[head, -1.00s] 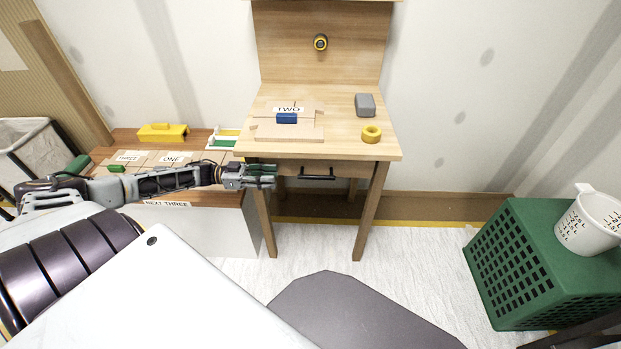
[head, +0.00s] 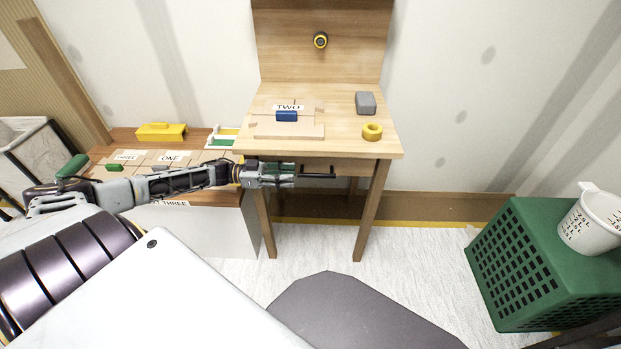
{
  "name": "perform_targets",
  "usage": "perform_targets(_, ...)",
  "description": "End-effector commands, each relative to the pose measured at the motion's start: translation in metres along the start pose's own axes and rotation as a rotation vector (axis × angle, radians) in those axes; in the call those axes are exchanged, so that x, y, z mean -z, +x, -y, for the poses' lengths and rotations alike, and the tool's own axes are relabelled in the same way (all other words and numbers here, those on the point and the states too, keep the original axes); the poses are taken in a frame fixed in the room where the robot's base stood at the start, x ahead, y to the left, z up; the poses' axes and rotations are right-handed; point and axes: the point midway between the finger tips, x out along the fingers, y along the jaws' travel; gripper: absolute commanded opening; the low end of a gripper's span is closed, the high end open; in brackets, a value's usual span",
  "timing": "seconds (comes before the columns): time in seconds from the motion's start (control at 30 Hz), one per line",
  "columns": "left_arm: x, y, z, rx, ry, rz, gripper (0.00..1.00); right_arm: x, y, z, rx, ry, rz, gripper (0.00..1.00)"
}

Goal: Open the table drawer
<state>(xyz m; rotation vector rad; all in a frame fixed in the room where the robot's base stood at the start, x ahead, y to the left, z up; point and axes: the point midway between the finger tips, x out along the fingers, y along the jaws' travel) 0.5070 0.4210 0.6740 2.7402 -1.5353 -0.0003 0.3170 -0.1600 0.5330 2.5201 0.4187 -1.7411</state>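The wooden table (head: 340,140) stands in the middle of the head view. Its drawer front is under the tabletop, with a black bar handle (head: 318,176) on it. The drawer looks closed. My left gripper (head: 287,174) comes in from the left, and its fingertips are at the left end of the handle. The gripper covers the left part of the handle. I cannot tell whether the fingers touch the handle or how far apart they are. My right gripper is not in view.
On the tabletop are a blue-handled block on boards (head: 286,116), a grey block (head: 365,103) and a yellow tape roll (head: 372,132). A low cabinet (head: 215,225) stands at left. A green crate (head: 525,265) with a white measuring cup (head: 592,222) is at right.

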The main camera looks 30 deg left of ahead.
Motion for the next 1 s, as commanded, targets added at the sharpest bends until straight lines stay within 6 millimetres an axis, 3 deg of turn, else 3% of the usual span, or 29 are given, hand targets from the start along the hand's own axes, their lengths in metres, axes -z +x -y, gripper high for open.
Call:
perform_targets(0.5, -0.001, 0.059, 0.000, -0.001, 0.001, -0.002, 0.35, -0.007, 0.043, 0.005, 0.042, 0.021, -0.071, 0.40)
perform_targets(1.0, 0.000, 0.077, 0.000, 0.001, 0.000, 0.000, 0.35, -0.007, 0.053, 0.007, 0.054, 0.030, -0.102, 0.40)
